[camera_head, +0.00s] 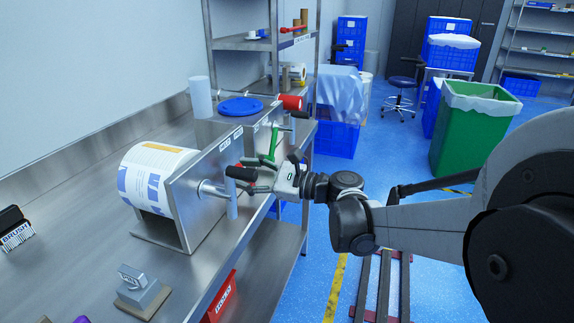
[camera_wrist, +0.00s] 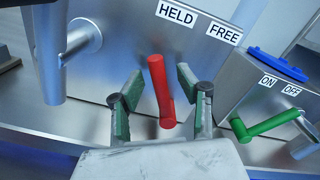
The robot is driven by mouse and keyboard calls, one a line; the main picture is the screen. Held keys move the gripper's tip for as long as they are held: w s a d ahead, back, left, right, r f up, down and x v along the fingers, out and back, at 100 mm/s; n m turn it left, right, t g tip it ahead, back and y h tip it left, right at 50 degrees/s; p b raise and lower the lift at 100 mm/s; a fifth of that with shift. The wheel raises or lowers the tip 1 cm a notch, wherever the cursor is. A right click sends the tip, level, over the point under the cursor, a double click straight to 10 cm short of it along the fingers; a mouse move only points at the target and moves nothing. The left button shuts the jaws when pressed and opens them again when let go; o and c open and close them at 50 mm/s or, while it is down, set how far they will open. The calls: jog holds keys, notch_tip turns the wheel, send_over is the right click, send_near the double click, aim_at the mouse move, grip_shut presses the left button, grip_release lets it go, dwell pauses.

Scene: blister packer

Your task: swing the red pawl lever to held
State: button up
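The red pawl lever (camera_wrist: 160,92) sits on the metal panel in the wrist view, below the HELD label (camera_wrist: 176,13) and the FREE label (camera_wrist: 223,33). Only a small red part of it (camera_head: 239,166) shows in the head view, behind my gripper (camera_head: 257,175). My gripper is open in the wrist view (camera_wrist: 158,84), with one finger on each side of the lever. Gaps show between the lever and both fingers. I cannot tell from this angle which label the lever lines up with.
A green lever (camera_wrist: 267,125) with ON and OFF labels is to the right in the wrist view. A metal block (camera_head: 141,288) rests on the bench.

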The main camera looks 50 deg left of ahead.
jog(key=v, duration=0.9)
jog(key=shift+b, duration=0.35)
dwell(0.3)
dwell(0.5)
